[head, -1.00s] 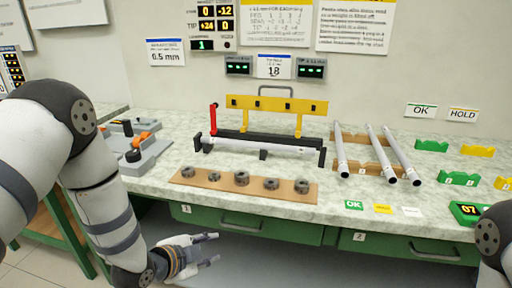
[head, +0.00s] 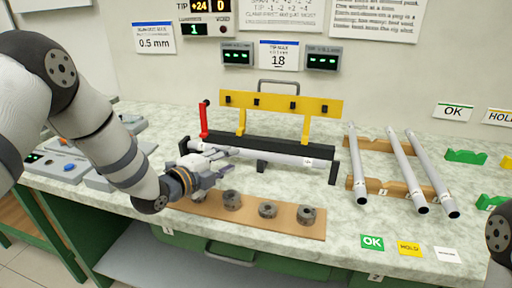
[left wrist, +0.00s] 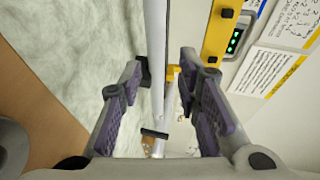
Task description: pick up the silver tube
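A silver tube (head: 280,158) lies lengthwise in the black fixture (head: 262,143) with the yellow back plate. In the left wrist view the tube (left wrist: 155,40) runs between the two spread fingers of the left gripper (left wrist: 161,75), with gaps on both sides. Three more silver tubes (head: 402,165) lie side by side on the wooden rack (head: 436,191) at the right. My right gripper is out of view.
A brown board (head: 310,231) with several dark rings (head: 268,209) lies in front of the fixture. A red handle (head: 204,120) stands at its left end. OK (head: 372,242) and HOLD (head: 409,248) cards lie at the front edge.

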